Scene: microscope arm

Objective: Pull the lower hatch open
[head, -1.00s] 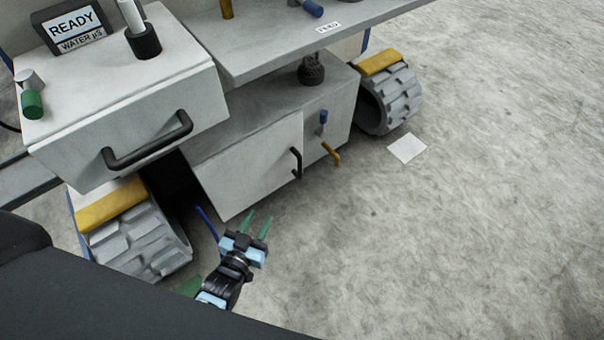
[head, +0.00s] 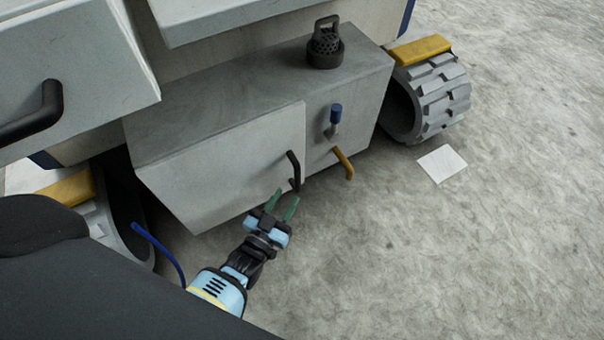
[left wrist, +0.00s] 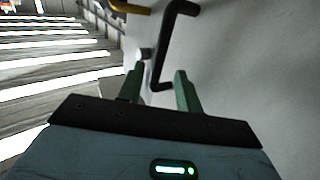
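The lower hatch (head: 225,165) is a grey-white panel on the front of the low cabinet, and it looks shut. Its black bar handle (head: 293,169) stands upright near the panel's right edge. My left gripper (head: 283,200) is open, its green fingers pointing up toward the lower end of the handle. In the left wrist view the black handle (left wrist: 166,48) rises ahead of the fingers, and its lower end lies between the two fingertips (left wrist: 158,82) as seen from there. I cannot tell whether they touch. My right gripper is in neither view now.
A drawer with a black handle (head: 38,115) juts out at upper left. A tracked wheel (head: 438,95) stands at right. A white sheet (head: 442,163) lies on otherwise clear floor.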

